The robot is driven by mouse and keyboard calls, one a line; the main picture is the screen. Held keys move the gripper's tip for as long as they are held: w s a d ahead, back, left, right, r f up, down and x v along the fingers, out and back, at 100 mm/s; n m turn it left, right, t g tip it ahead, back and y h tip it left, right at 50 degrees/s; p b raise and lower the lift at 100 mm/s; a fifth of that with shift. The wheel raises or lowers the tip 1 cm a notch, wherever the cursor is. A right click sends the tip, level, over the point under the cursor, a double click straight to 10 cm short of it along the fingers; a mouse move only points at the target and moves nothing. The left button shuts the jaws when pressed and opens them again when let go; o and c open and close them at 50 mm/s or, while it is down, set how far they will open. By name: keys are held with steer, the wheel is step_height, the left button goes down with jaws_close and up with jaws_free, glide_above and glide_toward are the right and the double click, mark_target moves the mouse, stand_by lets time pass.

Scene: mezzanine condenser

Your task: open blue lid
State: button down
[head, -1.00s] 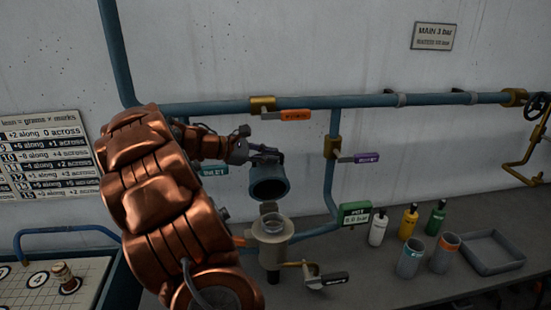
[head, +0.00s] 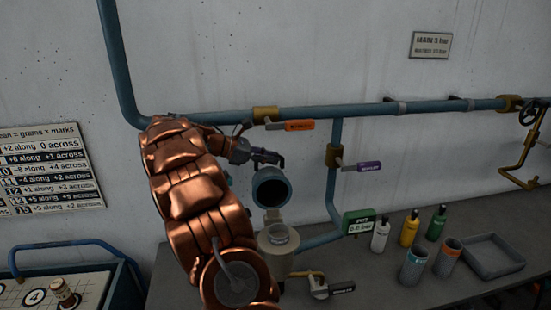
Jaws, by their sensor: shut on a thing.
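The blue lid (head: 271,198) stands tipped up above and behind the grey pot (head: 278,262), with its dark hollow underside facing me. The pot's round mouth (head: 279,236) is uncovered. My gripper (head: 268,157) is at the top of the lid, shut on it. The fingertips' exact contact is small and dark. My copper arm covers the area left of the pot.
A blue pipe (head: 360,109) runs along the wall above, with an orange-handled valve (head: 290,125) and a purple-handled valve (head: 360,166). A green gauge box (head: 358,222), bottles, two cups and a grey tray (head: 492,256) stand to the right.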

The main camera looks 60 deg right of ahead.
steer(key=shift+f, duration=0.2)
steer(key=c, duration=1.2)
jaws_free()
steer(key=shift+r, duration=0.15)
steer(key=shift+w, duration=0.1)
steer(key=v, duration=1.2)
